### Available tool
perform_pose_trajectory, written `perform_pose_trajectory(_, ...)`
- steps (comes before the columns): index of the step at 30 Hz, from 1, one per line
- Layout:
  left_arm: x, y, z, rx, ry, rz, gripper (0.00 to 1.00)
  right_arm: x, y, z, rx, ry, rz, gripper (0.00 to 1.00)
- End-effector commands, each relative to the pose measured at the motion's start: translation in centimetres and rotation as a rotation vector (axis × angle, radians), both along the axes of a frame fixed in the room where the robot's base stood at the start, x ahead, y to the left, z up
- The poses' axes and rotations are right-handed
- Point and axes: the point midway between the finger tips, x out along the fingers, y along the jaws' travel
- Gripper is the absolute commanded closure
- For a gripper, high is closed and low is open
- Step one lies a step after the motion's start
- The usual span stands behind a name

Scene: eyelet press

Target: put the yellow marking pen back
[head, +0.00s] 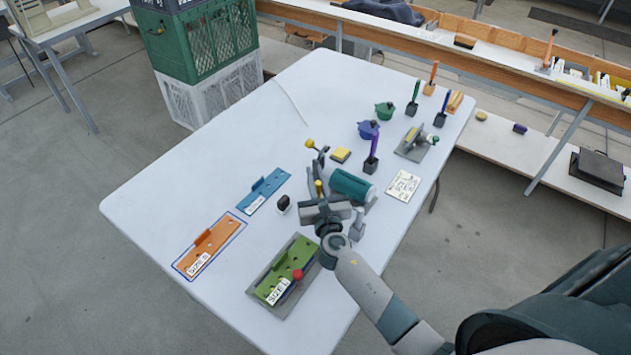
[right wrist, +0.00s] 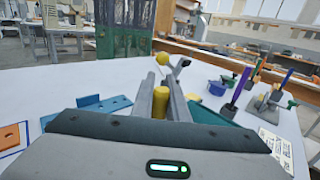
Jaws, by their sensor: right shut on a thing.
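The yellow marking pen (right wrist: 160,105) is upright between the two fingers of my right gripper (right wrist: 164,92) in the right wrist view. In the head view the right gripper (head: 321,190) is shut on the pen (head: 319,187), over the table beside a teal press (head: 350,185) with a yellow-knobbed lever. The gripper hides the pen's lower part. Dark holders carry a purple pen (head: 373,144), a green pen (head: 415,90) and an orange pen (head: 433,72) farther back. A small black item (head: 283,202) stands left of the gripper. My left gripper is not in view.
An orange plate (head: 210,246), a blue plate (head: 264,190) and a green plate (head: 285,272) with a red knob lie on the near table. The table's left part is clear.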

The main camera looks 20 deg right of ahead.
Motion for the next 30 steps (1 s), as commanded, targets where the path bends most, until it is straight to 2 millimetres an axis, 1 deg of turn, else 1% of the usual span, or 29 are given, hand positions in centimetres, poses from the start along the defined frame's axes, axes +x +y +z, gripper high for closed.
perform_pose_trajectory(1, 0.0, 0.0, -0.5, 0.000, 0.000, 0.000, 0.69, 0.0, 0.0, -1.0, -0.001, 0.001, 0.000, 1.00)
perform_pose_trajectory(4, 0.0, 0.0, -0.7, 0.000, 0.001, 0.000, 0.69, 0.0, 0.0, -1.7, -0.001, 0.000, 0.000, 1.00)
perform_pose_trajectory(13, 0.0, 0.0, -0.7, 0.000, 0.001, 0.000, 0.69, 0.0, 0.0, -1.8, 0.001, -0.001, 0.001, 1.00)
perform_pose_trajectory(17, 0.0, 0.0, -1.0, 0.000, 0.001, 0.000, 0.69, 0.0, 0.0, -2.1, 0.000, 0.000, 0.001, 1.00)
perform_pose_trajectory(18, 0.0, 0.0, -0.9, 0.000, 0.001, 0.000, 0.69, 0.0, 0.0, -2.0, 0.001, 0.000, 0.001, 0.79)
perform_pose_trajectory(19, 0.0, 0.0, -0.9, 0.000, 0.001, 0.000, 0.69, 0.0, 0.0, -2.0, 0.001, 0.000, 0.001, 0.72)
perform_pose_trajectory(20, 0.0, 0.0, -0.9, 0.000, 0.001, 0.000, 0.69, 0.0, 0.0, -2.0, 0.001, 0.000, 0.001, 0.68)
perform_pose_trajectory(30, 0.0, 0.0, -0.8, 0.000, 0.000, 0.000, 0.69, 0.0, 0.0, -1.9, 0.000, 0.000, 0.000, 0.68)
